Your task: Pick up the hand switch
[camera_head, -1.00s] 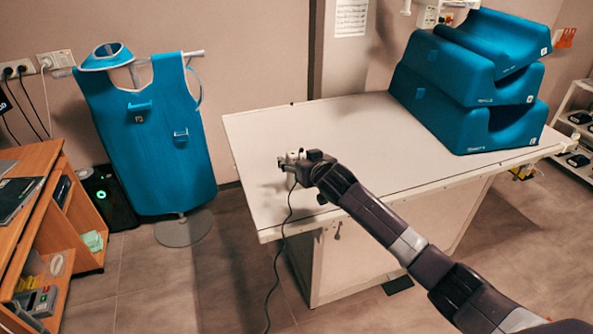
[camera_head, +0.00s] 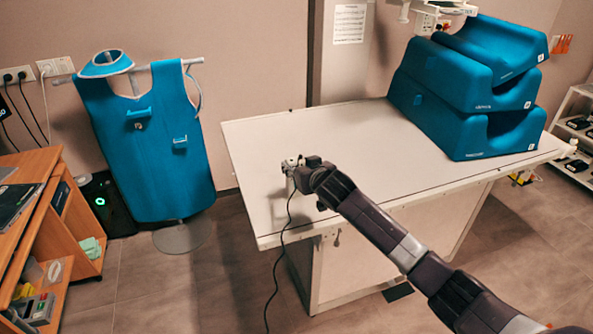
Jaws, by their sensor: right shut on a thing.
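My right gripper (camera_head: 289,168) is over the left part of the white table (camera_head: 340,145), with its arm coming in from the lower right. It is shut on the hand switch, which is small and mostly hidden by the gripper. A dark cord (camera_head: 278,254) hangs from the gripper, over the table's front edge and down to the floor. I cannot tell whether the switch touches the tabletop. My left gripper is not in view.
Stacked blue cushions (camera_head: 470,90) stand on the table's back right. A blue apron (camera_head: 150,145) hangs on a stand left of the table. A wooden desk (camera_head: 30,215) is at the left edge. The middle of the tabletop is clear.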

